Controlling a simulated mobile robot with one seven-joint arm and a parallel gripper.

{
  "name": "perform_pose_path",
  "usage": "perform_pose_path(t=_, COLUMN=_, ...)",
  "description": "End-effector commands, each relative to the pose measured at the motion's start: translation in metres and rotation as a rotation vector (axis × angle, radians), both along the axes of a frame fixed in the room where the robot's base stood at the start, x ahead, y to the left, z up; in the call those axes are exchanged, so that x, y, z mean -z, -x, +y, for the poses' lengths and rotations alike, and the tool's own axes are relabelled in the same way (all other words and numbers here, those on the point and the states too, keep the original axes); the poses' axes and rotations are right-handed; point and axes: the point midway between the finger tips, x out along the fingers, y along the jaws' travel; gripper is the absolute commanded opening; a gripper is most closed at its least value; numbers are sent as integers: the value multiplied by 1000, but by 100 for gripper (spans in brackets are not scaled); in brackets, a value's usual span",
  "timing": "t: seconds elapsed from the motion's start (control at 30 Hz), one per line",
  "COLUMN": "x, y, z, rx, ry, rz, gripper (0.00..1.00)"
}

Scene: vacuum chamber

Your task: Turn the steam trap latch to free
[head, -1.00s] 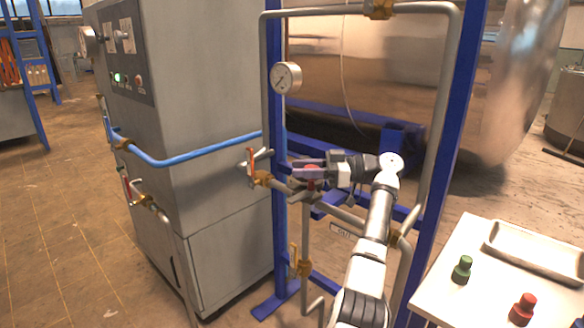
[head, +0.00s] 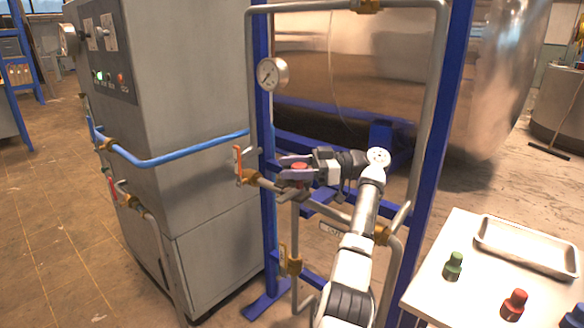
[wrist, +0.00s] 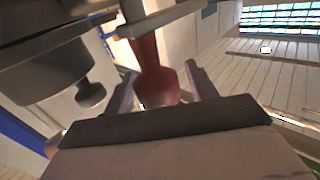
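A red knob (head: 299,171), which looks like the steam trap latch, sits on the pipework in front of the blue frame. In the wrist view the red knob (wrist: 150,62) is narrow in the middle and flared at its near end. My gripper (head: 291,164) reaches it from the right. In the wrist view my gripper (wrist: 160,88) is open, with one finger on each side of the knob. A gap shows on the right; I cannot tell if the left finger touches. The latch's mounting is mostly hidden by the fingers.
A red-handled valve (head: 238,160) stands just left of my gripper. A pressure gauge (head: 272,74) is above. A grey cabinet (head: 165,120) with a blue pipe (head: 180,160) stands left. A white table (head: 440,290) with coloured knobs and a metal tray (head: 525,245) is at lower right.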

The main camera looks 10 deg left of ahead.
Motion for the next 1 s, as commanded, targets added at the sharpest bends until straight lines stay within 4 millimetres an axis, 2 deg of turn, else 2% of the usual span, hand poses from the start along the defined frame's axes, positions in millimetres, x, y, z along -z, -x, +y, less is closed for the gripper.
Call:
perform_pose_path(t=0.37, x=-1, y=-2, z=-6, rx=2, ry=-1, rz=-1, gripper=57)
perform_pose_path(t=0.7, x=0, y=-17, z=-53, rx=4, ry=3, rz=1, gripper=57)
perform_pose_path(t=1.0, x=-1, y=-22, z=-70, rx=1, ry=0, rz=0, gripper=57)
